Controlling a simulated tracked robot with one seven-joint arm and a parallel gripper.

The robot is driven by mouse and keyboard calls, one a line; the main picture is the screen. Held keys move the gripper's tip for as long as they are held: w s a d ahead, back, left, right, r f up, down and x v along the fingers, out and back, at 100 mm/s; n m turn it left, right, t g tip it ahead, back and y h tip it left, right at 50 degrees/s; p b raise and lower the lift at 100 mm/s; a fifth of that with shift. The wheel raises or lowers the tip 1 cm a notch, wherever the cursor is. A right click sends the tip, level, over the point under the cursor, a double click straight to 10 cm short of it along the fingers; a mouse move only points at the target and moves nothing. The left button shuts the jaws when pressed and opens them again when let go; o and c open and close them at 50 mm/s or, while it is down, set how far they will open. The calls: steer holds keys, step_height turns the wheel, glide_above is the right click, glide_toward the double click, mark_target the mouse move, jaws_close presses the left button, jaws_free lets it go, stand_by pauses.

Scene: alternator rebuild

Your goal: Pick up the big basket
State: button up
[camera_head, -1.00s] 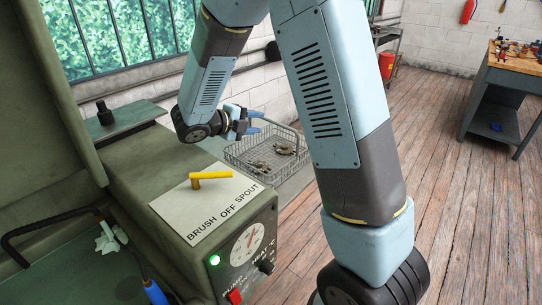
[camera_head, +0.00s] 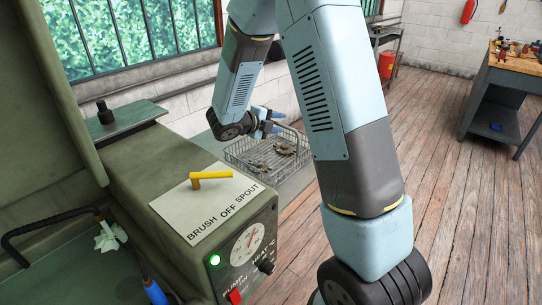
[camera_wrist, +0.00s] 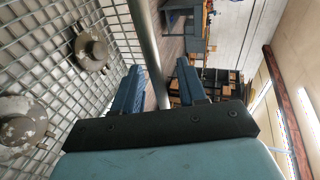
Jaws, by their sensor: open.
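The big basket (camera_head: 240,154) is a grey wire mesh basket on a low surface beyond the green machine. Several grey metal parts (camera_head: 284,149) lie in it. A tubular handle rises over its far right side. My gripper (camera_head: 275,118) is above the basket's back edge. In the wrist view my gripper (camera_wrist: 158,85) is open, its two blue fingers apart. The grey handle bar (camera_wrist: 148,50) runs between the fingers there. The basket mesh (camera_wrist: 55,45) with two round metal parts (camera_wrist: 90,52) fills the left side. I cannot tell whether a finger touches the bar.
A workbench (camera_head: 505,85) stands at the far right, and a red container (camera_head: 386,64) by the wall. The wooden floor between is clear.

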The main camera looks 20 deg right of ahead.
jaws_close()
stand_by(0.3)
steer(key=shift+s+f, duration=0.1)
stand_by(1.0)
